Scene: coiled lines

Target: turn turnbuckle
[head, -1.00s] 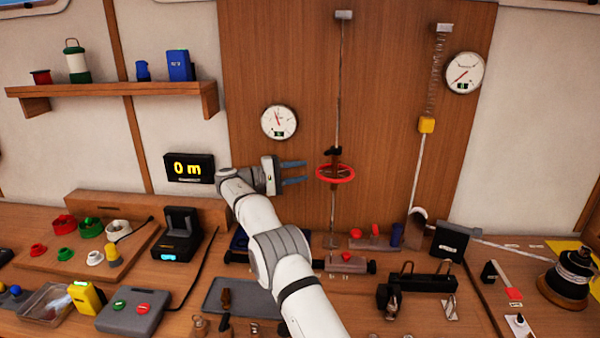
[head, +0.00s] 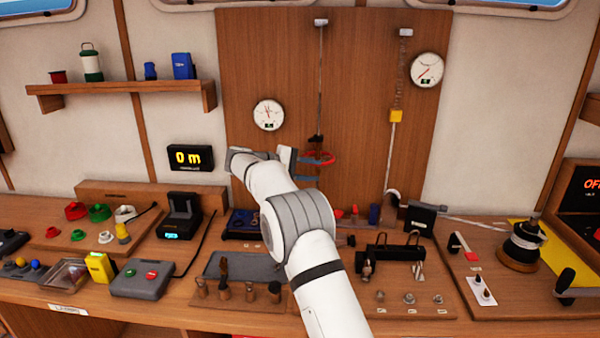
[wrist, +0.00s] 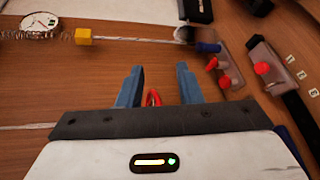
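The turnbuckle's red ring (head: 326,158) sits on a thin vertical line in front of the wooden panel, with a dark fitting (head: 316,140) just above it. My gripper (head: 316,166) is at the ring's left side, its blue fingers spread apart. In the wrist view, a small part of the red ring (wrist: 153,97) shows between the open fingers, close to the palm. I cannot tell whether either finger touches it. My wrist hides the ring's left part in the head view.
A round gauge (head: 269,114) hangs left of the line. A second gauge (head: 426,69) and a yellow block (head: 396,116) on a spring line are to the right. The bench below carries a black bracket (head: 391,258) and a grey tray (head: 243,266).

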